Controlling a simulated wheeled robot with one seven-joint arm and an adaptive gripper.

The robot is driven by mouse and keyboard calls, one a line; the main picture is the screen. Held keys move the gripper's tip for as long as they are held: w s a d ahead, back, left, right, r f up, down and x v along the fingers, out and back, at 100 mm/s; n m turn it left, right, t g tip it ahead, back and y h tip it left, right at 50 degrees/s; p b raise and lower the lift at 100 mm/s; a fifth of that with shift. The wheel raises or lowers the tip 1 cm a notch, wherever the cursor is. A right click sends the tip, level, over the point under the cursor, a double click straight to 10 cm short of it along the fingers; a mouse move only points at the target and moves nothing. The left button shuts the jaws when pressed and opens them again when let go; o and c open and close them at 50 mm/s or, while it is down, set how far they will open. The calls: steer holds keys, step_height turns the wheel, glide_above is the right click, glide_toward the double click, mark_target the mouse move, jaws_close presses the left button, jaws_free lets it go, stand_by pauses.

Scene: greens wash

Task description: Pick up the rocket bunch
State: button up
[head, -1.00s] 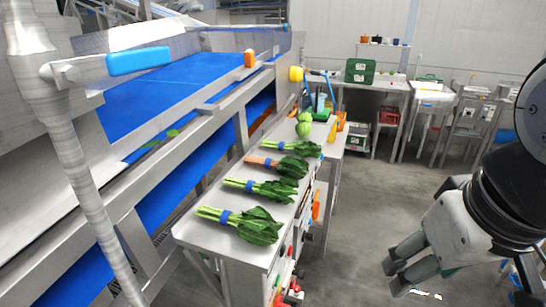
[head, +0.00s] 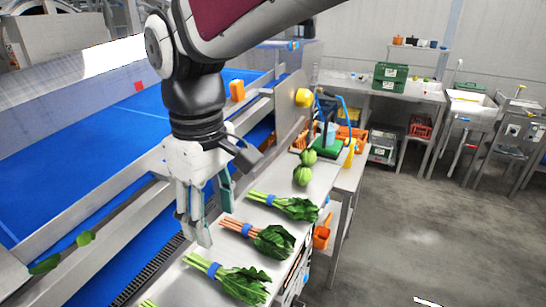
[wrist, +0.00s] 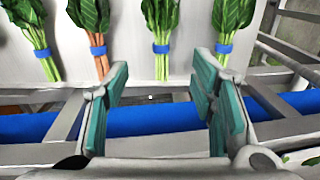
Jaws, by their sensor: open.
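Several leafy bunches with blue bands lie in a row on a steel bench (head: 318,187). In the head view I see a far green-stemmed bunch (head: 292,207), a bunch with reddish stems (head: 268,239) and a nearer green-stemmed bunch (head: 236,281). The wrist view shows four across its top, including the red-stemmed one (wrist: 92,30) and a green one at right (wrist: 229,30). I cannot tell which is the rocket bunch. My gripper (head: 208,215) is open and empty, above the bench's left edge. In the wrist view its fingers (wrist: 160,95) point toward the stem ends, apart from them.
A wash line with a blue bed (head: 120,135) and steel rails runs along the left. Two round green vegetables (head: 303,176) lie at the bench's far end, near a yellow bottle (head: 350,155). An orange scoop (head: 322,235) hangs at the bench's right side. Open floor lies right.

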mark_target(219, 268)
steer(key=f, duration=0.4)
steer(key=f+p, duration=0.1)
steer(key=f, duration=0.4)
steer(key=f+p, duration=0.1)
steer(key=f, duration=0.3)
steer(key=shift+w+a+f, duration=0.15)
steer(key=shift+a+f, duration=0.2)
steer(key=shift+f, duration=0.05)
jaws_close()
